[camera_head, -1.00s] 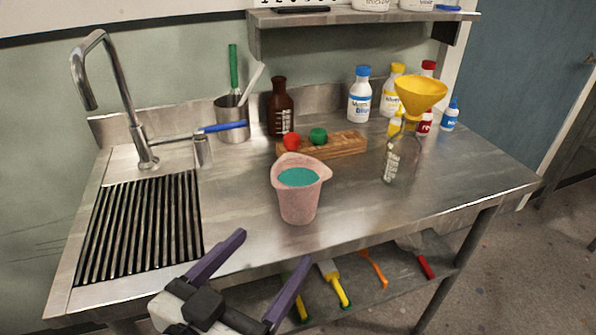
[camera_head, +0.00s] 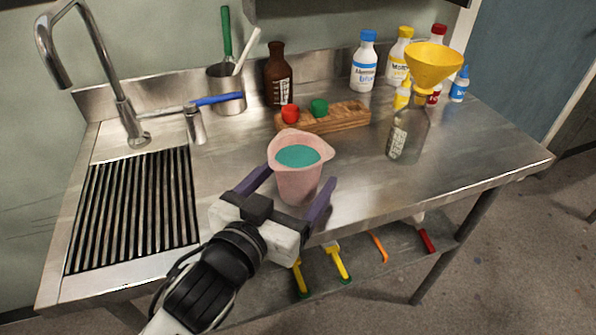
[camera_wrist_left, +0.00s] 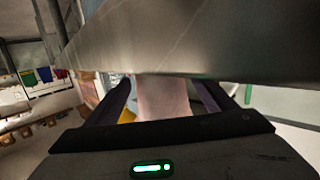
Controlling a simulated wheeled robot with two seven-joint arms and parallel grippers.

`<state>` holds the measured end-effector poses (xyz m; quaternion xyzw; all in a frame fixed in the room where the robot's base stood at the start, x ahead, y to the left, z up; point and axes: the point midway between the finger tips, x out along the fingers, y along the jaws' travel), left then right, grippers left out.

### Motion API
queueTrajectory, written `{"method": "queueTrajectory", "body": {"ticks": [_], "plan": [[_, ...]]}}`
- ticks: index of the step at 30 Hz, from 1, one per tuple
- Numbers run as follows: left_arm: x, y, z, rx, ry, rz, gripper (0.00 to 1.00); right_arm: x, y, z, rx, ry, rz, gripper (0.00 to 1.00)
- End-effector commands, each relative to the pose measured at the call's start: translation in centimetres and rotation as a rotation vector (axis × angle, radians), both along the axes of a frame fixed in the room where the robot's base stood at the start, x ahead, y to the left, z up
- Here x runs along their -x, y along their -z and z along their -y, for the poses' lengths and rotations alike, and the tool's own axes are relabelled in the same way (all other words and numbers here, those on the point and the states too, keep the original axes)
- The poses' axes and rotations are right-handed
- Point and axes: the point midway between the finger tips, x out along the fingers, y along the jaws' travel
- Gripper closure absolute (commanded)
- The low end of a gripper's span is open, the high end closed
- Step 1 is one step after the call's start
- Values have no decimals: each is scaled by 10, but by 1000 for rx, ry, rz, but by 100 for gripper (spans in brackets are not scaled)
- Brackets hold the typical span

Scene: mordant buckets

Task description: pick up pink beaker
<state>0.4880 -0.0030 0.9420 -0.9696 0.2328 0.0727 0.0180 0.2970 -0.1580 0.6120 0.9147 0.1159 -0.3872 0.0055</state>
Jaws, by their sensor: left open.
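The pink beaker (camera_head: 297,180) stands upright near the front of the steel counter, with teal liquid (camera_head: 298,156) inside. My left gripper (camera_head: 290,188) is open, with one purple finger on each side of the beaker's body. In the left wrist view the beaker (camera_wrist_left: 163,98) shows as a pale pink shape between the two fingers (camera_wrist_left: 165,95). I cannot tell whether the fingers touch it. My right gripper is not in view.
The counter (camera_head: 352,188) has free room right of the beaker. A wooden rack (camera_head: 345,117) with red and green stoppers stands behind it. A clear bottle with a yellow funnel (camera_head: 434,65) is at right. A ribbed drainer (camera_head: 135,210) and tap (camera_head: 85,60) are at left.

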Motion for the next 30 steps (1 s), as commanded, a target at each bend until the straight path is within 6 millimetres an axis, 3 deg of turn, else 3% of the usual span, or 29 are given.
{"method": "queueTrajectory", "body": {"ticks": [10, 19, 30], "plan": [[-8, 2, 4, 1, 1, -1, 23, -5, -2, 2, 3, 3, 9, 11], [-8, 2, 4, 0, 0, -1, 74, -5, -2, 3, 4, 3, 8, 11], [-8, -2, 4, 3, 1, 3, 75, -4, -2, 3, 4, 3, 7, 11]]}}
